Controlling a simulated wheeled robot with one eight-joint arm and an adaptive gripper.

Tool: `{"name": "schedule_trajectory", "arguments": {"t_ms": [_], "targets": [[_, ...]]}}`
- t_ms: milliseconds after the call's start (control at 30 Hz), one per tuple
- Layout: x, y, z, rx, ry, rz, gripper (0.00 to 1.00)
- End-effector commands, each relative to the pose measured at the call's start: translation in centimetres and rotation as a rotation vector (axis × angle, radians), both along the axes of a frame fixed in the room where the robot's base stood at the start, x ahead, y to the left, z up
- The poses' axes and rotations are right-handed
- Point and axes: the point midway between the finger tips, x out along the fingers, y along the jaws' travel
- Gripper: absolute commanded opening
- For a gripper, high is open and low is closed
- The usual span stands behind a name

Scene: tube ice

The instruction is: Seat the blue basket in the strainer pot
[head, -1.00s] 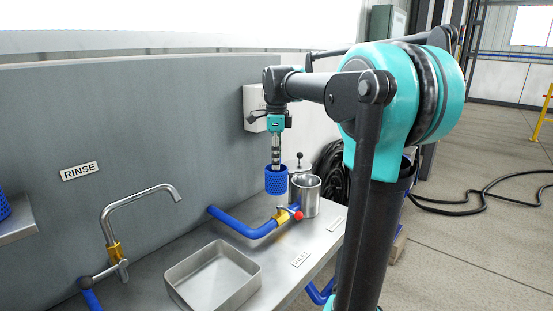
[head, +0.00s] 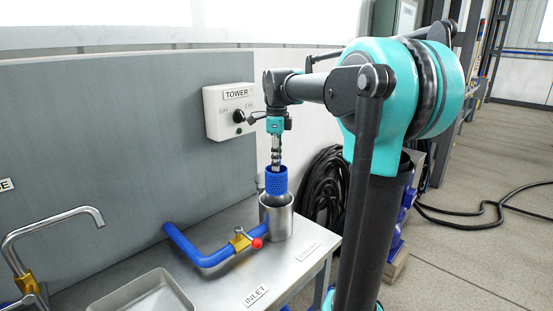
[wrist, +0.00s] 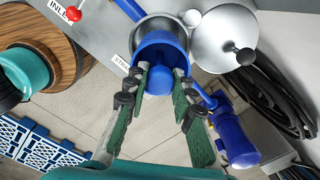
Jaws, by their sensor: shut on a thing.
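My gripper (head: 276,168) is shut on the blue perforated basket (head: 276,183) and holds it upright. In the head view the basket is over the steel strainer pot (head: 279,220), its lower edge overlapping the pot's rim; I cannot tell whether its bottom is inside. In the wrist view the basket (wrist: 152,47) lies between my two fingers (wrist: 160,82), with a blue knob or post at its centre. It covers part of the pot (wrist: 150,27), whose rim and inner wall show beyond it.
A steel lid with a black knob (wrist: 222,42) is beside the pot. A steel tray (head: 143,296) and a tap (head: 60,217) are left. The TOWER switch box (head: 229,111) is on the wall behind.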

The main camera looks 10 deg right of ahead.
Motion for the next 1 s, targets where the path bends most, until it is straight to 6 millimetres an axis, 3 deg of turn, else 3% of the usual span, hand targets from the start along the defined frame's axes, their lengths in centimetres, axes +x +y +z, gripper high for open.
{"name": "schedule_trajectory", "arguments": {"t_ms": [1000], "targets": [[0.0,0.0,-9.2,0.0,0.0,0.0,0.0]]}}
